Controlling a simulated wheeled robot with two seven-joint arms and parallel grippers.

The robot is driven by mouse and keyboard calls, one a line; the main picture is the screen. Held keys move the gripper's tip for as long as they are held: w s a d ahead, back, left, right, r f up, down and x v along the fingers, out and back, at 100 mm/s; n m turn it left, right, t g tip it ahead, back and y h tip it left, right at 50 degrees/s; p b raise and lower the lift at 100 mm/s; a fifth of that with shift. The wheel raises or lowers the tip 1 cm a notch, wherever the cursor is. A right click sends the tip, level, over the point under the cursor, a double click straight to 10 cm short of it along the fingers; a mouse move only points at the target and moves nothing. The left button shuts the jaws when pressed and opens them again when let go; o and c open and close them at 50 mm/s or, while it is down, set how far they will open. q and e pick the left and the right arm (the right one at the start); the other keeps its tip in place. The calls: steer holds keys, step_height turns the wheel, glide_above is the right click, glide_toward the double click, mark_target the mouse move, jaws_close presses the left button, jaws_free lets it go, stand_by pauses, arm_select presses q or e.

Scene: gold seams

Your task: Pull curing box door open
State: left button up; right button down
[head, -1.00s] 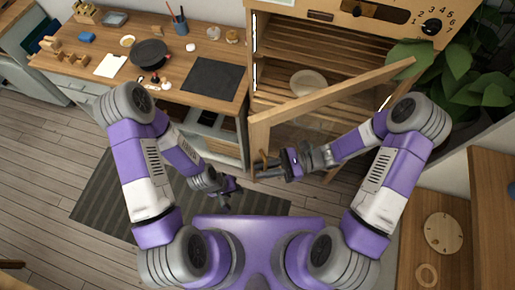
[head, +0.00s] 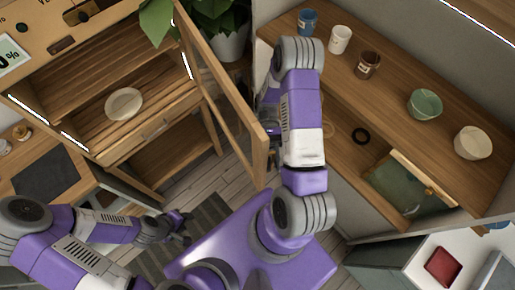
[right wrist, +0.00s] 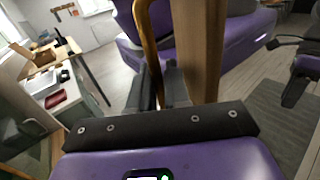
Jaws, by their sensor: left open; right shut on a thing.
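The curing box (head: 95,50) is a wooden cabinet with slatted shelves, at the upper left of the head view. Its wood-framed door (head: 256,152) stands wide open, swung out to the right of the opening. A pale round plate (head: 124,104) sits on a slatted shelf inside. My right gripper (head: 270,143) is at the door's free edge, partly hidden by my arm. My left gripper (head: 180,226) is open and empty, low in front of the cabinet.
A wooden counter with a blue cup (head: 307,20), white cup (head: 340,39), brown cup (head: 368,64), green bowl (head: 424,103) and cream bowl (head: 473,142) runs along the right, close to my right arm. A leafy plant (head: 215,25) stands behind the door.

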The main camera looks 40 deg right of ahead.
steer(key=shift+d, duration=0.85)
steer(key=c, duration=1.3)
jaws_free()
steer(key=shift+b+v, duration=0.5)
steer(key=shift+v, duration=3.25)
